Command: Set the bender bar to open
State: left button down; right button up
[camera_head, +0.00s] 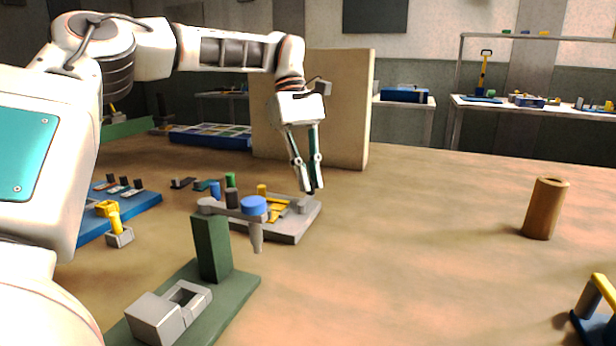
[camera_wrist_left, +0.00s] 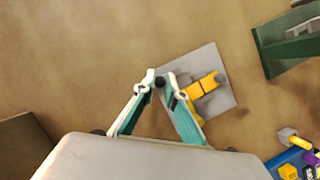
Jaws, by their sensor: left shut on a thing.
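The bender is a flat grey plate (camera_head: 293,236) with yellow parts (camera_head: 280,212) on it, in the middle left of the table. In the left wrist view its plate (camera_wrist_left: 228,98) lies to the right of the fingertips, with the yellow part (camera_wrist_left: 203,86) on it. My left gripper (camera_head: 313,189) points down at the plate's right edge. In the left wrist view its fingertips (camera_wrist_left: 160,80) are closed on a small dark knob (camera_wrist_left: 160,82) at the plate's edge. The knob seems to belong to the bender bar, but the fingers hide most of the join.
A tan upright panel (camera_head: 338,110) is behind my left gripper. A brown cylinder (camera_head: 545,208) stands at the right. The table between is clear.

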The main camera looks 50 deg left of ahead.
pick_arm(q)
jog(key=shift+f, duration=0.15)
jog(key=c, duration=2)
grip_release()
jog(key=shift+c, duration=0.2)
jog(key=v, duration=1.2)
